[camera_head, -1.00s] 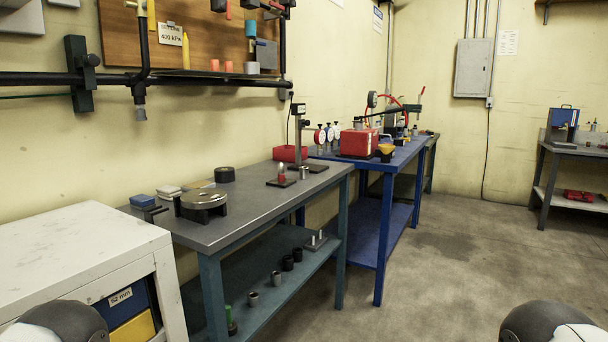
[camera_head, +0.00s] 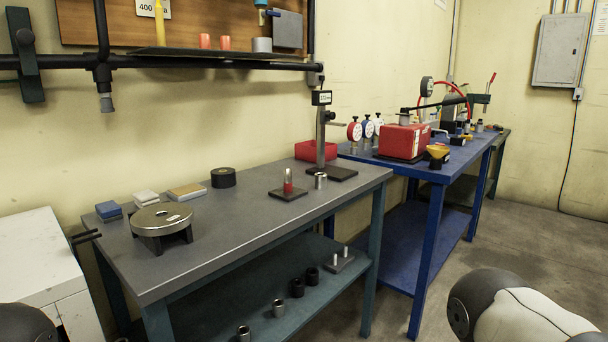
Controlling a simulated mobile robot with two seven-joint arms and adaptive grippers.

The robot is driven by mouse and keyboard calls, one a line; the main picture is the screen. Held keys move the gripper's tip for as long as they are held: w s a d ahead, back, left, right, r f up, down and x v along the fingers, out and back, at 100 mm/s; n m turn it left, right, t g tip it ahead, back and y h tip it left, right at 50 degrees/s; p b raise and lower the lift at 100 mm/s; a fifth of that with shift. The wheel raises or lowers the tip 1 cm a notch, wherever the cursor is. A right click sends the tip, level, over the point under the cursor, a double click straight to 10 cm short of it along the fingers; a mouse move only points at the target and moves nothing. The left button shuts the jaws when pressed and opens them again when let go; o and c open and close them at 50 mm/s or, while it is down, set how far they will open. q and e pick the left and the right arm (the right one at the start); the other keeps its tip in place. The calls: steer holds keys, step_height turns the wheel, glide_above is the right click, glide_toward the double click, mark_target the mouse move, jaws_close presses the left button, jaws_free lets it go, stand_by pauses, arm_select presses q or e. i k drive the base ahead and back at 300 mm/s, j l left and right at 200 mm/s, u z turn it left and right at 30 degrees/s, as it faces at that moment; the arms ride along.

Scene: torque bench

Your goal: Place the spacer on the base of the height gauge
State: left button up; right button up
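The height gauge (camera_head: 321,140) stands at the far end of the grey bench, with an upright column, a small display on top and a dark flat base (camera_head: 343,174). A short silver cylinder (camera_head: 320,181), which looks like the spacer, stands upright at the near left edge of that base. I cannot tell whether it touches the base. Other short cylinders, silver (camera_head: 278,308) and black (camera_head: 297,287), stand on the lower shelf. Neither gripper is in view; only rounded parts of my arms show at the bottom corners.
The grey bench (camera_head: 239,218) also holds a round metal plate on feet (camera_head: 162,218), a black cylinder (camera_head: 223,177), a small stand with a red-based piece (camera_head: 288,190) and a red bin (camera_head: 316,151). A blue bench (camera_head: 421,171) adjoins it. A white cabinet (camera_head: 38,255) stands left.

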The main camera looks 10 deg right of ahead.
mark_target(337, 172)
steer(key=i+l+u, duration=0.3)
steer(key=l, duration=0.35)
steer(key=i+l+u, duration=0.15)
steer(key=l, duration=0.2)
steer(key=i+l+u, duration=0.2)
steer(key=l, duration=0.15)
